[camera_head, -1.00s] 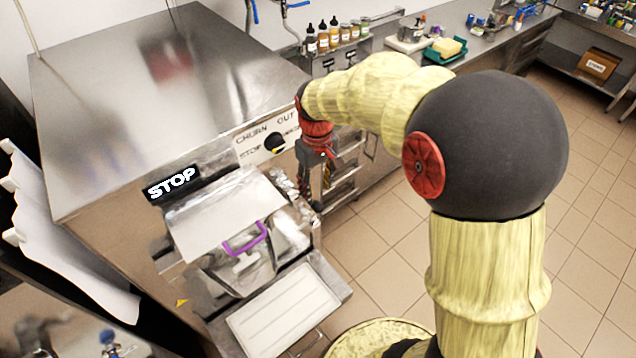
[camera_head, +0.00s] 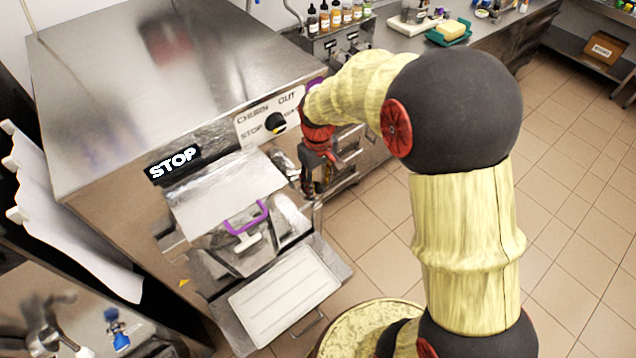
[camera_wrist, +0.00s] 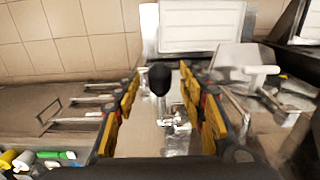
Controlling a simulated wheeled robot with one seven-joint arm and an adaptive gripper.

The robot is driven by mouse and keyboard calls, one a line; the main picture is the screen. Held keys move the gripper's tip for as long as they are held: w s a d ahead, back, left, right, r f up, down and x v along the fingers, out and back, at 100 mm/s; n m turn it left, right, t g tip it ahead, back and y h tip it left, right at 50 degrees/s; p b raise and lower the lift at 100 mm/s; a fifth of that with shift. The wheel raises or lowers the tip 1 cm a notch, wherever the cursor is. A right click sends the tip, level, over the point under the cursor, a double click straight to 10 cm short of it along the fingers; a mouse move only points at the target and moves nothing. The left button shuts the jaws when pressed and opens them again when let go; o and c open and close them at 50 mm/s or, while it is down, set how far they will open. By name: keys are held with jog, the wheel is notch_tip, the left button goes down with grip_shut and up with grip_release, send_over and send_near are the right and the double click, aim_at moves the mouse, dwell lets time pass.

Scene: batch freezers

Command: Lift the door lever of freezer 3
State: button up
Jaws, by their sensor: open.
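A steel batch freezer (camera_head: 110,110) with a lit STOP display fills the left of the head view; no number is readable on it. Its front hatch (camera_head: 225,187) has a purple handle (camera_head: 247,217). My gripper (camera_head: 314,188) hangs at the right side of the hatch in the head view, fingers pointing down. In the wrist view my open gripper (camera_wrist: 160,92) has a finger on each side of a lever with a black knob (camera_wrist: 160,77). The knob looks untouched. In the head view the lever is mostly hidden by my gripper.
A white tray (camera_head: 283,296) lies on a shelf below the hatch. A control dial (camera_head: 276,123) is above my gripper on the freezer's front. A counter with bottles (camera_head: 338,17) stands behind. Tiled floor (camera_head: 560,200) to the right is free.

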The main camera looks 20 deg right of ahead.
jog(key=shift+c, duration=0.8)
grip_shut()
